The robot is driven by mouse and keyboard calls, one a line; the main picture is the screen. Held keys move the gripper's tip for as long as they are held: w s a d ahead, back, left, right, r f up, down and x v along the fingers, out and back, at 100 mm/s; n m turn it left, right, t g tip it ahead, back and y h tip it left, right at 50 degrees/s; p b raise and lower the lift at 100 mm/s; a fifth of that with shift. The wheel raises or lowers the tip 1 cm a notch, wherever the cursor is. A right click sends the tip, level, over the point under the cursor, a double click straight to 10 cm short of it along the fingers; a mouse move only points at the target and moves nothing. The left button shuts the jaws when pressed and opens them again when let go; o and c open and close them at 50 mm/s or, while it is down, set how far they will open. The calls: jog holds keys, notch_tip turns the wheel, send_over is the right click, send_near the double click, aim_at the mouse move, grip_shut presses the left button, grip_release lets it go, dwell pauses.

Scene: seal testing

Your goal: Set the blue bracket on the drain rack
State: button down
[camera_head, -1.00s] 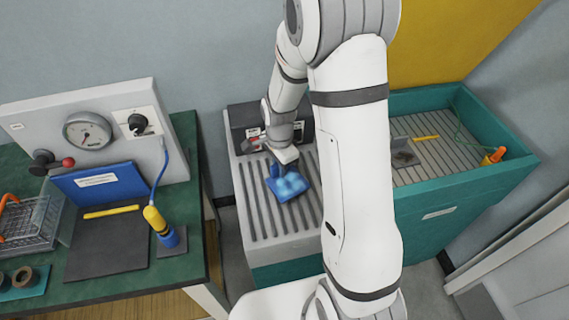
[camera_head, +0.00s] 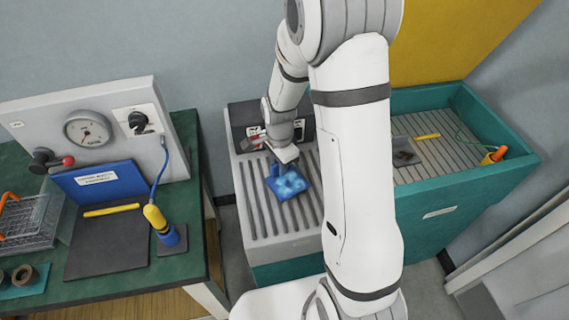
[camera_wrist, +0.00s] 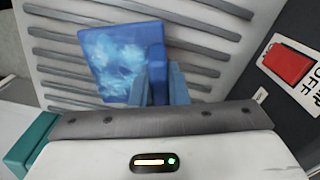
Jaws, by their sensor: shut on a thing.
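The blue bracket (camera_head: 288,184) has a flat plate with pale, foamy-looking patches and an upright tab. In the head view it is over the slatted grey drain rack (camera_head: 262,222), left of my arm. My gripper (camera_wrist: 159,84) is shut on the bracket's upright tab, which also shows the bracket (camera_wrist: 112,62) plate in the wrist view, facing up. The plate is at or just above the slats of the rack (camera_wrist: 215,30); I cannot tell whether it touches. My gripper's fingertips (camera_head: 272,168) are partly hidden in the head view.
The teal basin (camera_head: 470,170) is at right, holding a yellow stick and a grey tray. The green bench (camera_head: 190,262) at left carries a gauge panel (camera_head: 95,140). Bare slats surround the bracket.

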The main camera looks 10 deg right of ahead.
jog(key=shift+f+b, duration=0.6)
jog(key=shift+f, duration=0.1)
dwell(0.4)
jog(key=c, duration=1.3)
grip_release()
jog(key=shift+r+p, duration=2)
jog(key=shift+r, duration=1)
